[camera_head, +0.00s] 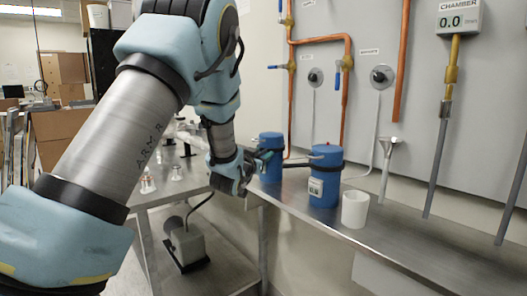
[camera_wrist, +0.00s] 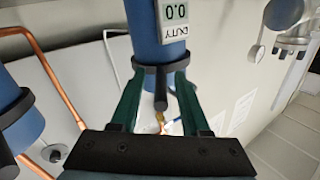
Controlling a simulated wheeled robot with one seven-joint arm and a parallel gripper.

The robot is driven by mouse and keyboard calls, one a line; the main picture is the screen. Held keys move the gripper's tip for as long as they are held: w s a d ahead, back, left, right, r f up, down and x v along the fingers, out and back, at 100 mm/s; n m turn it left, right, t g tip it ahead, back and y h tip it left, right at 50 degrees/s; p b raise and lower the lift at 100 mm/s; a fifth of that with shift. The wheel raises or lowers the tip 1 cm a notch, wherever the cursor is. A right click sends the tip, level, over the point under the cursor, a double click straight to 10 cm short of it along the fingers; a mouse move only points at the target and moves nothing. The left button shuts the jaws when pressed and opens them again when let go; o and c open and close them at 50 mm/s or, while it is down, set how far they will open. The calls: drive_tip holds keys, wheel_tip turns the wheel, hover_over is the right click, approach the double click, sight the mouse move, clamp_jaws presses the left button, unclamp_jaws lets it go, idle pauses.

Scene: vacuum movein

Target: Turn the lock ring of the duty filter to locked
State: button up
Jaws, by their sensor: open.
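The duty filter (camera_head: 270,142) is the left of two blue canisters on the steel bench in the head view. In the wrist view, turned upside down, the duty filter (camera_wrist: 147,45) carries a small display reading 0.0. Its dark lock ring (camera_wrist: 148,71) has a stubby handle (camera_wrist: 160,92) pointing toward my palm. My gripper (camera_wrist: 159,80) is open, its green fingers standing on either side of the handle, close to the ring. Whether a finger touches the ring or handle I cannot tell. In the head view my gripper (camera_head: 262,157) partly covers the duty filter.
A second blue canister (camera_head: 323,190) stands to the right of the duty filter, close by; it also shows in the wrist view (camera_wrist: 18,115). A white cup (camera_head: 355,210) is beside it. Copper pipes (camera_head: 347,105) run up the wall panel behind. The bench farther right is clear.

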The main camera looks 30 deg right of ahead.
drive_tip(key=shift+w+d, duration=0.4)
drive_tip(key=shift+d, duration=0.05)
clamp_jaws()
idle(1.2)
